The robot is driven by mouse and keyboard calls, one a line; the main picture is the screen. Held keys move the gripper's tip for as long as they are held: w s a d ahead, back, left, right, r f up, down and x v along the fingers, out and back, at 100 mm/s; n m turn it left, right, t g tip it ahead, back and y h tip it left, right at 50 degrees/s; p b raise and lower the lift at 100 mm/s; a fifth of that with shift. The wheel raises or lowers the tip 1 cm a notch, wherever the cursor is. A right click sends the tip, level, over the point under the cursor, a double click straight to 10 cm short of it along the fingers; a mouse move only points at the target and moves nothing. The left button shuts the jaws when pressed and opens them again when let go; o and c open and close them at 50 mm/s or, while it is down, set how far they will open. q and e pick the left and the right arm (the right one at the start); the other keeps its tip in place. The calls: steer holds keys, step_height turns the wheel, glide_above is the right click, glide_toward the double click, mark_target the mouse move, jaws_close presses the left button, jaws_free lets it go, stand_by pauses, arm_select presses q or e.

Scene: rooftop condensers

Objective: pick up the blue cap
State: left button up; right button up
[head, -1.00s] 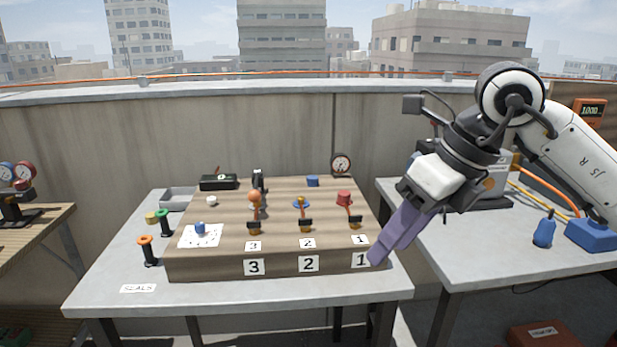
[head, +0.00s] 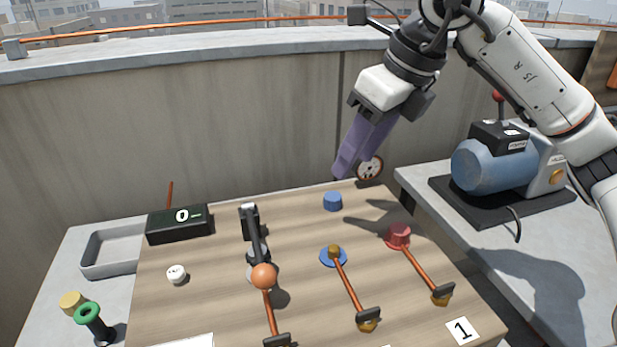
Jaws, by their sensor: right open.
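The blue cap (head: 332,201) stands near the back edge of the wooden board (head: 210,295), right of the middle. My right gripper (head: 343,170) has purple fingers that point down and to the left. It is open and empty, and in the picture its tips show just above the blue cap, apart from it. The fingers overlap from this angle, so the gap between them is hidden. My left gripper is not in view.
A round gauge (head: 369,167) stands behind the tips. A red cap (head: 398,236), a blue disc (head: 333,257) with a brass fitting and an orange ball (head: 263,276) on a lever stand nearer. A black display box (head: 180,224) and white cap (head: 176,274) are left; a blue pump (head: 494,160) is right.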

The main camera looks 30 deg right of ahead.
mark_target(335, 197)
steer(key=x, duration=0.4)
steer(key=shift+f+b, duration=0.2)
steer(key=shift+b, duration=0.2)
steer(key=x, duration=0.5)
steer(key=shift+w+d+f+b, duration=0.1)
steer(key=shift+w+f+b, duration=0.1)
steer(key=shift+f+b, duration=0.15)
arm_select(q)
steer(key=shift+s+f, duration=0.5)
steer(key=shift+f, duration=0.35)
arm_select(e)
steer(key=c, duration=1.1)
